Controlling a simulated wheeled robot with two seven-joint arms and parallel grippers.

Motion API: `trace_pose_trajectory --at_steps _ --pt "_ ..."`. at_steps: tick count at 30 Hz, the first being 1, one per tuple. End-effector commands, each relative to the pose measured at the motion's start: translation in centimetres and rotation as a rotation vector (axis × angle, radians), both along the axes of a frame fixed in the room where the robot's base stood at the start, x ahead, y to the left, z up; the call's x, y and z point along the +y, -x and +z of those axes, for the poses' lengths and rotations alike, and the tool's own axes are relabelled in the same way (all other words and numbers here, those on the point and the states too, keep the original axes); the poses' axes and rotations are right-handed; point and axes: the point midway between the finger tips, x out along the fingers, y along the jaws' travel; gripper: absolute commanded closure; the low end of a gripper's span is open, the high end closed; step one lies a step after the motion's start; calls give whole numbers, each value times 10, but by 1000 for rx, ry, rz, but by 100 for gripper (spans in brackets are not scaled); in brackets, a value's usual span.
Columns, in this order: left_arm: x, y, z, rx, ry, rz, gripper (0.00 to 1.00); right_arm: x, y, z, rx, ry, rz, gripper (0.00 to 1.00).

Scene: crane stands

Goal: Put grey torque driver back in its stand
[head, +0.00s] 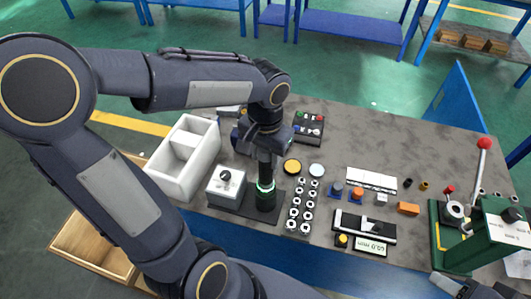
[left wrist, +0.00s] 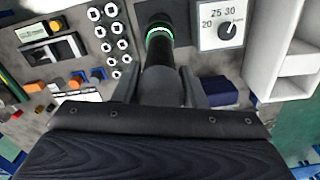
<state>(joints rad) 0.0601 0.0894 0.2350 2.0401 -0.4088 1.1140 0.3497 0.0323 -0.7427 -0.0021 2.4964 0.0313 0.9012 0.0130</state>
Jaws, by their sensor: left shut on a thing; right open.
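My left gripper (head: 264,148) is shut on the grey torque driver (left wrist: 163,86), whose grey part shows between the fingers in the left wrist view. Below the gripper in the head view, a black upright cylinder with a lit green ring (head: 265,187) stands in line with the driver, over a black base plate (head: 234,212). I cannot tell where the driver ends and its stand begins, nor how deep it sits. A white box with a dial knob (head: 226,184) is on the same plate. My right gripper (head: 450,287) is open and partly visible at the lower right.
A socket rack (head: 298,212) stands close to the right of the cylinder. A white divided bin (head: 188,155) is to the left. A green press with a red-knobbed lever (head: 484,144) occupies the right end. The back right of the grey tabletop (head: 390,135) is clear.

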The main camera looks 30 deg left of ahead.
Motion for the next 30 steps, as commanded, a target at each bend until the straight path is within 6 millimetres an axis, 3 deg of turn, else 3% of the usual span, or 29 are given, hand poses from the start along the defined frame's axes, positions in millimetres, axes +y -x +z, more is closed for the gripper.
trace_pose_trajectory --at_steps 4,5,10,23,30 --pt "0 -1 -6 -3 0 0 100 0 0 -6 0 0 0 55" --pt "0 -1 -5 -3 0 0 61 0 0 -5 0 0 0 55" --pt "0 0 -4 -2 0 0 39 0 0 -4 0 0 0 55" --pt "0 0 -5 1 0 0 37 0 0 -4 0 0 0 55" --pt "0 0 9 -1 0 0 37 0 0 9 0 0 0 55"
